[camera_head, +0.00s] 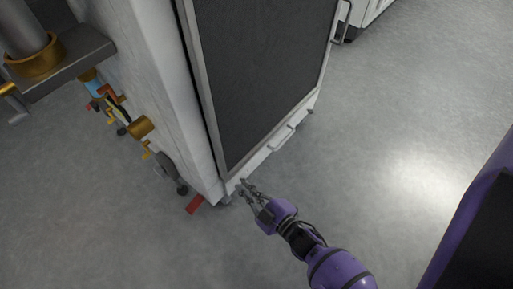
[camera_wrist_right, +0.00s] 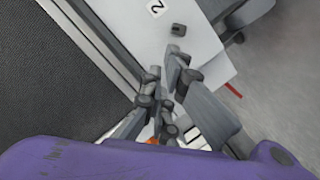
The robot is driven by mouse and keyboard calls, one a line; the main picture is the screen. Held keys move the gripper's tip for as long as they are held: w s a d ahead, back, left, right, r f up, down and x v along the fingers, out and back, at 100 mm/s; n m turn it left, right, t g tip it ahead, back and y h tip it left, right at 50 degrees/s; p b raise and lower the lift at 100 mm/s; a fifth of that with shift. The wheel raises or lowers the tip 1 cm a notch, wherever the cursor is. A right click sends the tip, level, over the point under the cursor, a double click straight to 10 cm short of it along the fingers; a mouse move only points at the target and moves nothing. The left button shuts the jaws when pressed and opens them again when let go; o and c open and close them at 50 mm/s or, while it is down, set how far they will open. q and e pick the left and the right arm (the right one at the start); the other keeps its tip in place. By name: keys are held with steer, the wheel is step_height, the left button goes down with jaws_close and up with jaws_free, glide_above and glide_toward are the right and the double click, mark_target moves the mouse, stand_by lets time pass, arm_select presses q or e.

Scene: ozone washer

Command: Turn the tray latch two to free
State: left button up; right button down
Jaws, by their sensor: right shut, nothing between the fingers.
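In the right wrist view, a label with a "2" (camera_wrist_right: 155,8) sits on the white lower panel of the machine. A small dark knob-like piece (camera_wrist_right: 178,30), which looks like tray latch two, sticks out beside the label. My right gripper (camera_wrist_right: 174,62) is shut and empty, its fingertips a little short of that knob. I cannot tell whether they touch it. In the head view the right gripper (camera_head: 243,189) is at the near bottom corner of the cabinet, and the latch cannot be made out there. My left gripper is out of view.
The white cabinet (camera_head: 165,90) has a large dark door panel (camera_head: 262,75) and a handle (camera_head: 281,138) on its bottom strip. A red piece (camera_head: 195,204) and a caster (camera_head: 182,189) are low at its side. Grey floor (camera_head: 400,130) is clear to the right.

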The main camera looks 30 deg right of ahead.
mark_target(242, 171)
steer(key=shift+b+x, duration=0.3)
steer(key=shift+x, duration=0.85)
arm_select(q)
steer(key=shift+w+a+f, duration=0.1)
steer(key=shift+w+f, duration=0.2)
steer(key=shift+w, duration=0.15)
arm_select(e)
steer(key=shift+w+a+f, duration=0.1)
steer(key=shift+w+f, duration=0.05)
steer(key=shift+w, duration=0.2)
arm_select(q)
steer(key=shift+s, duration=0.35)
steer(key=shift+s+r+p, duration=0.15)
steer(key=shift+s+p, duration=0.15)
arm_select(e)
steer(key=shift+w+d+m, duration=0.1)
steer(key=shift+d+m, duration=0.15)
steer(key=shift+m, duration=0.05)
